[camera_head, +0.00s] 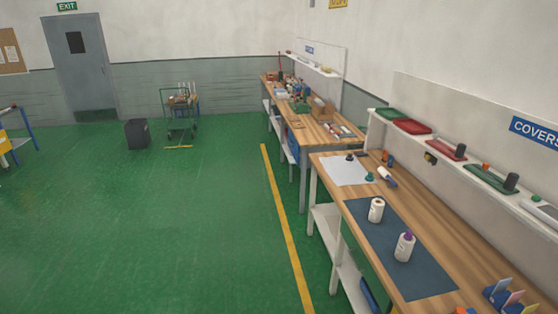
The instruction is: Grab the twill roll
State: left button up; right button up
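A white roll (376,211) with a tan top stands upright on a dark blue mat (430,277) on the near wooden workbench at the right. A second white roll or bottle-like thing (404,249) with a purple top stands upright nearer on the same mat. The two stand apart. I cannot tell for sure which one is the twill roll. Neither of my grippers is in view.
The near workbench (480,248) also holds a white sheet (346,171), small tools and colored upright pieces (510,297). A shelf with trays runs along the wall. A second bench stands beyond. The green floor (150,230) at left is clear, with a yellow line beside the benches.

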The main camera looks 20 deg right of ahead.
aim_at(378, 205)
jog(key=u, duration=0.05)
jog(key=i, duration=1.95)
jog(key=z, duration=0.75)
jog(key=i, duration=1.25)
jog(key=z, duration=1.6)
jog(key=i, duration=0.75)
jog(key=z, duration=0.55)
